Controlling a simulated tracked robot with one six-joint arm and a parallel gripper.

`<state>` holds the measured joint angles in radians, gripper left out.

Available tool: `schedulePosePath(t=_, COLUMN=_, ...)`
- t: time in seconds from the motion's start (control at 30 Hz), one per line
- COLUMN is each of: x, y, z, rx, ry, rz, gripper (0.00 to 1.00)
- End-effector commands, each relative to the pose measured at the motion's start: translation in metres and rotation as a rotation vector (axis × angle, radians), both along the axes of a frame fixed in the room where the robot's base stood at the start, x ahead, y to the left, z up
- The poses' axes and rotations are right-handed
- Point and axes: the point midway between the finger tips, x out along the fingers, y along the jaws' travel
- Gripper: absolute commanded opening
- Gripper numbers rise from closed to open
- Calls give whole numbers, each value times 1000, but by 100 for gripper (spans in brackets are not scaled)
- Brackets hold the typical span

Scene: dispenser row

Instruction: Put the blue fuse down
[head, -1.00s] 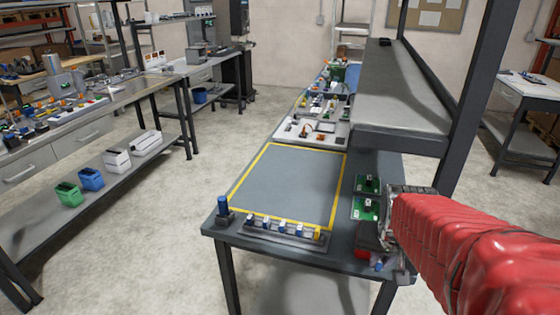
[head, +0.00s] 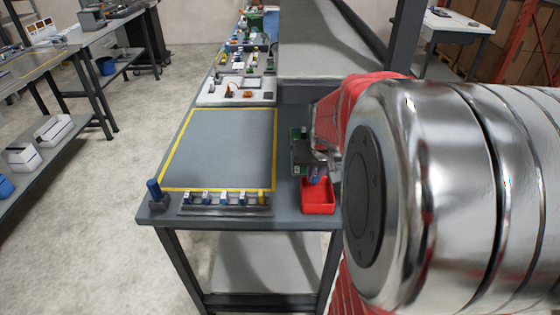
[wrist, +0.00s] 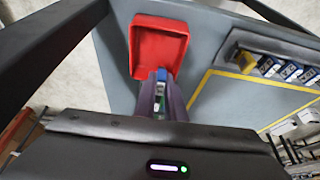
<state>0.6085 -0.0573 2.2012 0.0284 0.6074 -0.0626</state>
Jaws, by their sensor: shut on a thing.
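My gripper (head: 314,166) is shut on a small blue fuse (head: 316,179), which points down over the red tray (head: 320,209) at the front right of the workbench. In the wrist view the fuse (wrist: 161,74) shows between the two fingers (wrist: 161,98), just at the near edge of the tray (wrist: 160,24). The tray looks empty there. Whether the fuse touches the tray floor cannot be told. The fuse's upper part is hidden by the fingers.
A rack (head: 226,210) with several blue-and-white fuses and a yellow end stands along the bench's front edge. A blue post (head: 153,188) stands left of it. A yellow-bordered grey area (head: 222,145) is clear. A green board (head: 296,134) lies behind the tray.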

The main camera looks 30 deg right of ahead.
Motion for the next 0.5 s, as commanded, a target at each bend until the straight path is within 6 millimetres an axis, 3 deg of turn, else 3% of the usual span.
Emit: schedulePosePath(t=0.5, x=-8, y=-9, z=-14, rx=0, ry=0, rz=-28, gripper=0)
